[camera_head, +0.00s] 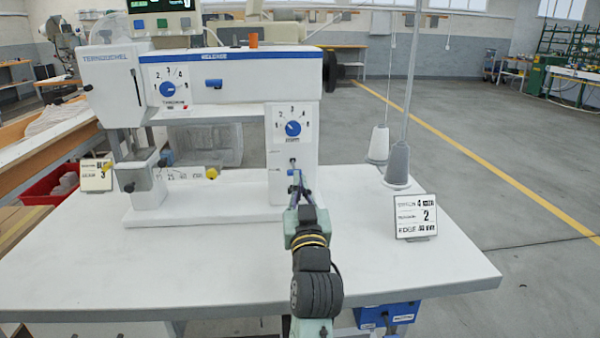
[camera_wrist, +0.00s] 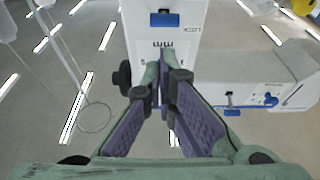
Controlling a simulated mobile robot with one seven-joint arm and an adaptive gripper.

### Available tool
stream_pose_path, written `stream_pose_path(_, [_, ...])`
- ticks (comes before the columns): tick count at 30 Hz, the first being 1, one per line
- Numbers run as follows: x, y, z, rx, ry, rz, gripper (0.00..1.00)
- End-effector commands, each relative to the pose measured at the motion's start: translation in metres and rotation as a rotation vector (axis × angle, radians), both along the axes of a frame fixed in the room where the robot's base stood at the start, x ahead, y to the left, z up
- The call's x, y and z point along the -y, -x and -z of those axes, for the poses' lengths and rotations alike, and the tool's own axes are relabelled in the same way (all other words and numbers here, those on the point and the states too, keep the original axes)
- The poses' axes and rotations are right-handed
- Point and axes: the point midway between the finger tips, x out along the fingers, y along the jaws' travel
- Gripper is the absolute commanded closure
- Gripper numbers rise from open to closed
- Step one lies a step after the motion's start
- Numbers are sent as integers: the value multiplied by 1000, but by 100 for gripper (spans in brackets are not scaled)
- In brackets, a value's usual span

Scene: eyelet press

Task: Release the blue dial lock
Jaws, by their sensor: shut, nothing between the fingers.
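A small blue lock piece (camera_wrist: 165,18) sits on the white machine column beside an inverted "LOCK" label in the wrist view. In the head view the lock is mostly hidden by my gripper. The blue dial (camera_head: 293,128) with a numbered white plate is on the same column, just above my gripper (camera_head: 294,180). My gripper is shut and empty, fingertips at the column's face. In the wrist view the fingertips (camera_wrist: 165,58) point at printed marks; the blue piece shows beyond them, apart in the picture. Contact with the column cannot be told.
A second blue dial (camera_head: 171,88) and a blue lever (camera_head: 213,83) are on the machine's upper arm. A number sign (camera_head: 415,216) and thread cones (camera_head: 397,165) stand on the right of the white table (camera_head: 420,270).

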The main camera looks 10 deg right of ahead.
Motion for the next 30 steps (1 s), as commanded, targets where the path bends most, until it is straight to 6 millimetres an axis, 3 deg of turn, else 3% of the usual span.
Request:
stream_pose_path(1, [1,8,12,1,1,1,100])
stream_pose_path(7, [1,27,30,2,1,1,100])
stream_pose_path(23, [-5,32,30,12,1,-9,100])
stream_pose_path(26, [-32,34,14,56,0,-55,100])
stream_pose_path(29, [-81,42,-16,141,-7,-142,100])
stream_pose_path(30, [-106,49,-31,184,-12,-187,100])
